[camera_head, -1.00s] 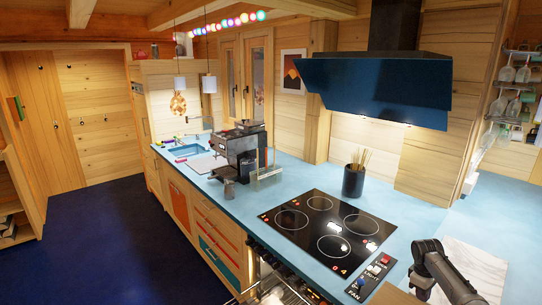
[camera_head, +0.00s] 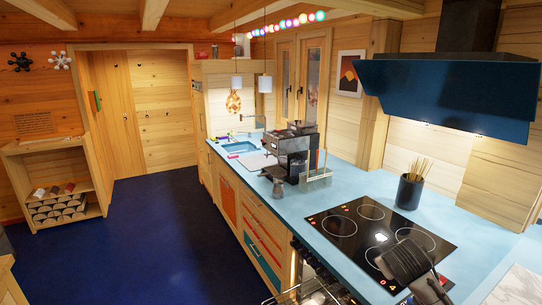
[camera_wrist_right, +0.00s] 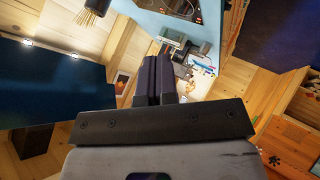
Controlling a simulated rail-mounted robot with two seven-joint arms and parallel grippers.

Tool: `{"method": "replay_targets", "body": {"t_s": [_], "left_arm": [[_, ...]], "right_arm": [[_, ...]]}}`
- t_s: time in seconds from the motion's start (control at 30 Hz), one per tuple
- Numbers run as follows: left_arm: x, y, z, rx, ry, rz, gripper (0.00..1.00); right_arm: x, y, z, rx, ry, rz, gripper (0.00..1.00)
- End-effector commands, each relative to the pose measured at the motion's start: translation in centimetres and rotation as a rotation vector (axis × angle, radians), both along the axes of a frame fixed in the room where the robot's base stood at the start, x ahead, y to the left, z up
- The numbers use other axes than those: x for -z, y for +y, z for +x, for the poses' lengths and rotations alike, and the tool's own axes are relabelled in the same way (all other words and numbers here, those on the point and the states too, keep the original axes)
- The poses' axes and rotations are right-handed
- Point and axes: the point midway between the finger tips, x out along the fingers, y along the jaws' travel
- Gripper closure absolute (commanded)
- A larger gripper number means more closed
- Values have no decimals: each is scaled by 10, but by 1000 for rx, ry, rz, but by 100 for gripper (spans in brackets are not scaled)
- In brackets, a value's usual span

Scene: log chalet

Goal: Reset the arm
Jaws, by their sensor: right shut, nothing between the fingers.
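My right gripper (camera_head: 402,260) shows at the lower right of the head view, in front of the near right corner of the black cooktop (camera_head: 352,222). In the right wrist view its two dark fingers (camera_wrist_right: 158,78) lie side by side, shut, with nothing between them. My left gripper is not in view.
A utensil pot (camera_head: 409,191) stands behind the cooktop under the dark range hood (camera_head: 447,92). A coffee machine (camera_head: 291,158) stands farther along the blue counter (camera_head: 345,180). The blue floor (camera_head: 165,245) at left is clear, with a wooden shelf (camera_head: 55,170) beyond.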

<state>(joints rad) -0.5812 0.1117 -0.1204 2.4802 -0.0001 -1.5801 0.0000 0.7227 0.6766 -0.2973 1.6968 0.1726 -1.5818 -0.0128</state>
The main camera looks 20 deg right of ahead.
Motion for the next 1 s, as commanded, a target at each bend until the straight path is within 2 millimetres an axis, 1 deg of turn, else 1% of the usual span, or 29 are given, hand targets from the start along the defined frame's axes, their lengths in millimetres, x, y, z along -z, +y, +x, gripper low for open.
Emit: {"method": "replay_targets", "body": {"t_s": [0.03, 0.07, 0.1, 0.17, 0.2, 0.27, 0.3, 0.37, 0.4, 0.47, 0.5, 0.57, 0.6, 0.67, 0.7, 0.8, 0.9, 1.0], "left_arm": [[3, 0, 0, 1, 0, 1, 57], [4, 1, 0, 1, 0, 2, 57], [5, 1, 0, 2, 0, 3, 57], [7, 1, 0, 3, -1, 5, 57], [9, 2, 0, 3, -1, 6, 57], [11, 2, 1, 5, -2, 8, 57], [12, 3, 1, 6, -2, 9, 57], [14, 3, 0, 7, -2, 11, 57], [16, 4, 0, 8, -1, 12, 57], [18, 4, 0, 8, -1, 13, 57], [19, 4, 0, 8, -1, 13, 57], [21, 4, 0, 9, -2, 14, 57], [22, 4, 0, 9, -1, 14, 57], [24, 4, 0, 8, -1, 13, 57], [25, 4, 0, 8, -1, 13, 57], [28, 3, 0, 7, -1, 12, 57], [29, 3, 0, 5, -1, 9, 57], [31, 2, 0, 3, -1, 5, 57]], "right_arm": [[10, 33, -11, -54, -38, 6, 100], [14, 51, -18, -82, -59, 12, 100], [21, 74, -30, -119, -85, 21, 100], [34, 105, -53, -170, -117, 42, 100], [44, 124, -70, -200, -134, 63, 100], [59, 148, -97, -233, -149, 101, 100], [70, 161, -115, -248, -153, 129, 100], [87, 176, -142, -264, -149, 174, 100], [99, 185, -160, -268, -140, 206, 100], [119, 196, -186, -269, -113, 257, 100], [133, 203, -204, -267, -89, 291, 100], [156, 211, -228, -255, -42, 339, 100], [172, 215, -245, -241, -4, 369, 100], [200, 220, -268, -215, 66, 407, 100], [217, 223, -283, -198, 111, 430, 100], [251, 230, -321, -161, 214, 476, 100], [275, 236, -354, -135, 297, 506, 100], [290, 238, -379, -116, 358, 519, 100]]}}
